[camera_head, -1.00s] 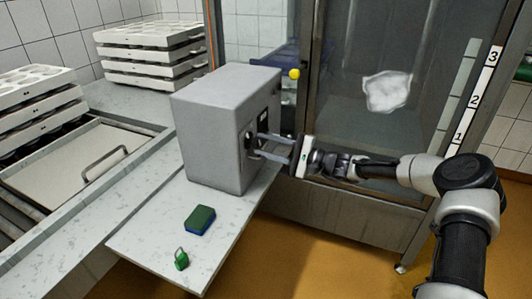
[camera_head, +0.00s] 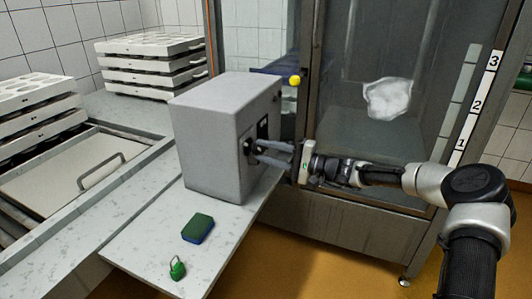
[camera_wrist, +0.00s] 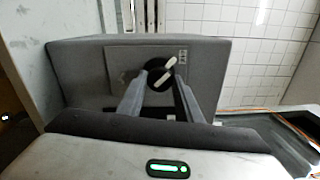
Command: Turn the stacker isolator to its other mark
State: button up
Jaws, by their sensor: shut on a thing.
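The stacker isolator is a dark round knob with a pale handle bar (camera_wrist: 162,72) on the face of a grey box (camera_head: 215,145). The box stands on the worktop. In the wrist view the bar lies at a slant, its upper end to the right, near a small marked label. My gripper (camera_head: 258,152) reaches the knob from the right in the head view. In the wrist view its two fingers (camera_wrist: 158,88) are at the bar, one on each side, and shut on it. The fingertips partly hide the knob's lower edge, and I cannot read the marks.
A green and blue sponge (camera_head: 198,228) and a green padlock (camera_head: 177,268) lie on the worktop (camera_head: 140,238) in front of the box. White mould trays (camera_head: 150,62) are stacked behind. A glass-fronted cabinet (camera_head: 350,130) stands close behind my arm.

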jog(key=o, duration=1)
jog(key=shift+o, duration=0.2)
jog(key=p+v, duration=0.2)
jog(key=v, duration=1.5)
jog(key=shift+d+f, duration=0.2)
